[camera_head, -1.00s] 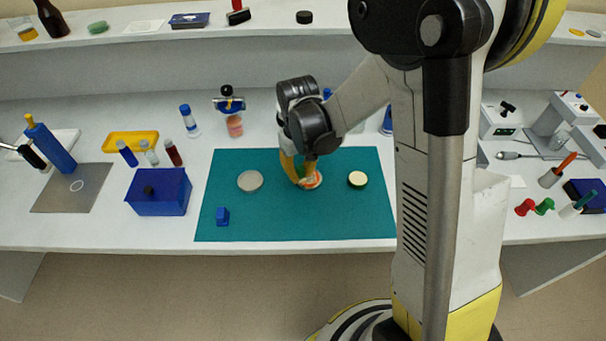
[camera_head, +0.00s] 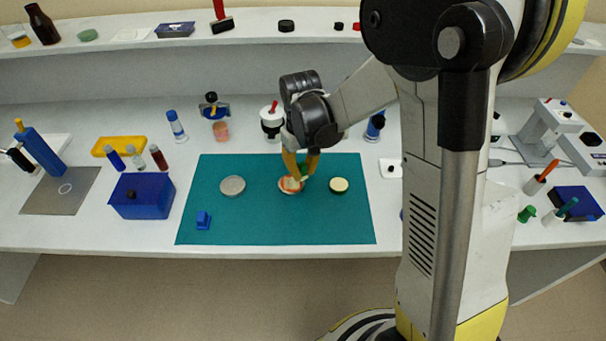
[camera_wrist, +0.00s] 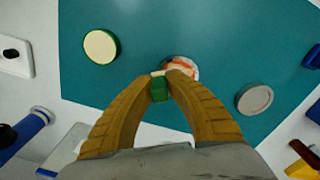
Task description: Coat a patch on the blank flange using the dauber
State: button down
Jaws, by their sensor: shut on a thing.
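My gripper (camera_wrist: 165,80) is shut on a small green block with a cream end, seemingly the dauber (camera_wrist: 159,92). It is also over the mat in the head view (camera_head: 302,172). The cream end is at or just above a round disc with orange smears on a pale face (camera_wrist: 184,67), also in the head view (camera_head: 285,187). Contact is unclear. A plain grey disc (camera_head: 232,186) and a cream-faced disc with a green rim (camera_wrist: 101,46) lie on either side. I cannot tell for sure which disc is the blank flange.
The discs lie on a teal mat (camera_head: 270,225). A small blue block (camera_head: 203,221) is at its front left. A blue box (camera_head: 142,196), small vials and a yellow tray (camera_head: 118,146) stand further left. A white jar with a red knob (camera_head: 272,121) stands behind the mat.

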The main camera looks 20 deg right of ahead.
jog(key=shift+a+r, duration=0.1)
jog(key=shift+r, duration=0.5)
jog(key=shift+r+p, duration=1.8)
jog(key=shift+r, duration=0.45)
jog(key=shift+f+b, duration=0.1)
jog(key=shift+b, duration=0.25)
